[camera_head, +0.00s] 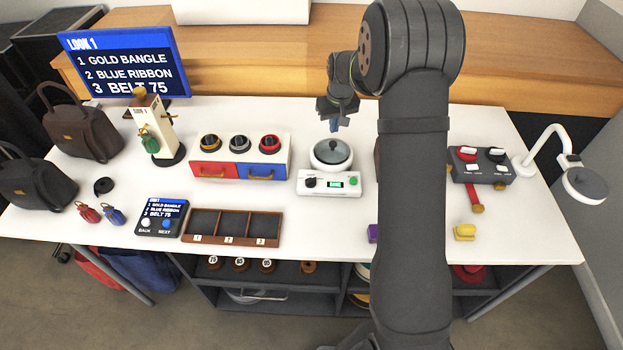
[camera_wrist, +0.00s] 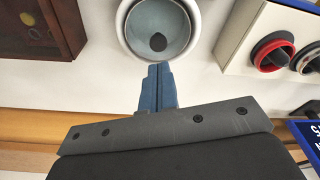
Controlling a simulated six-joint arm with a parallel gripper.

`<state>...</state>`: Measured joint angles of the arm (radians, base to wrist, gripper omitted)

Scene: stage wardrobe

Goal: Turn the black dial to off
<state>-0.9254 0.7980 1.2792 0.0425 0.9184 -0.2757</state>
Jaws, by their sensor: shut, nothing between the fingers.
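A small black dial (camera_head: 311,182) sits on the front left of a white device (camera_head: 343,188) with a green display. A round pot with a grey lid (camera_head: 331,152) is on top of this device. The lid and its black knob show in the wrist view (camera_wrist: 158,40), but the dial does not. My gripper (camera_head: 334,128) is shut and empty, above the table just behind the pot. Its blue fingers show in the wrist view (camera_wrist: 157,72), just below the pot's rim and apart from it. Which way the dial points is too small to tell.
Left of the device is a box with red and blue drawers (camera_head: 238,170) and three round knobs on top. A wooden tray (camera_head: 232,227) lies in front. A dark control box (camera_head: 482,166) and white lamp (camera_head: 583,184) are at right. My arm hides part of the table.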

